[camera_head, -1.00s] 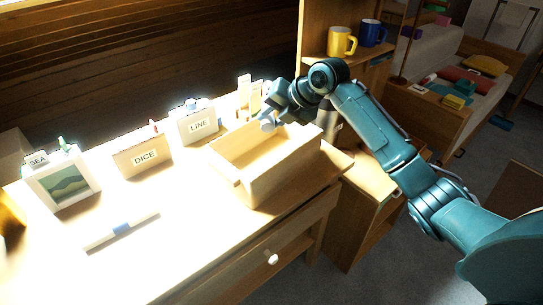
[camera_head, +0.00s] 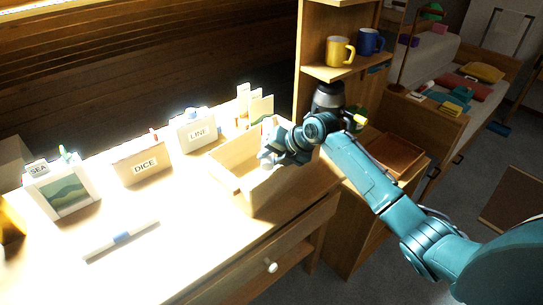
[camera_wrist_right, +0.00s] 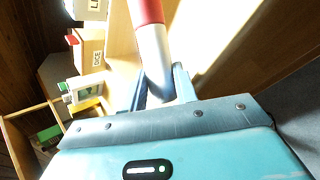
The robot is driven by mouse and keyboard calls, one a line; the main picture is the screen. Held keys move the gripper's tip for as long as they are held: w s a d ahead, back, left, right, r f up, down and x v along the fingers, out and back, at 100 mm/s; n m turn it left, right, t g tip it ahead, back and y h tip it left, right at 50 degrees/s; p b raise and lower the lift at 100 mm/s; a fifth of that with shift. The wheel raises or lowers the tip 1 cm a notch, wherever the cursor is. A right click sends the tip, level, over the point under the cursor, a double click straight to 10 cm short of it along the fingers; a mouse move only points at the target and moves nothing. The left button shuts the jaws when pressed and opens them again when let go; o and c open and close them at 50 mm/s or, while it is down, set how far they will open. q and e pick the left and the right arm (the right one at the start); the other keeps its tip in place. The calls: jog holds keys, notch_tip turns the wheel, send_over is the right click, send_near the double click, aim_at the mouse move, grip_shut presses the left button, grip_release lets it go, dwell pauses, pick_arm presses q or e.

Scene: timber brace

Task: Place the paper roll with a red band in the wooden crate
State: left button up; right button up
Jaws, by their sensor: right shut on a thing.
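The wooden crate (camera_head: 268,194) stands open on the right part of the desk. My right gripper (camera_head: 268,158) is over the crate's opening in the head view. In the right wrist view my right gripper (camera_wrist_right: 160,88) is shut on the white paper roll with a red band (camera_wrist_right: 153,50). The red band is at the top edge of that view. In the head view I cannot make out the held roll behind the gripper, nor tell how high it is above the crate floor. My left gripper is not in view.
A white roll with a blue band (camera_head: 122,238) lies on the desk at the left. Boxes labelled SEA (camera_head: 64,187), DICE (camera_head: 143,166) and LINE (camera_head: 197,133) stand behind. A shelf with a yellow mug (camera_head: 339,51) and a blue mug (camera_head: 371,41) rises beyond the crate.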

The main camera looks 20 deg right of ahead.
jog(key=shift+f, duration=0.35)
jog(key=o, duration=0.6)
jog(key=shift+o, duration=0.5)
jog(key=shift+r, duration=0.1)
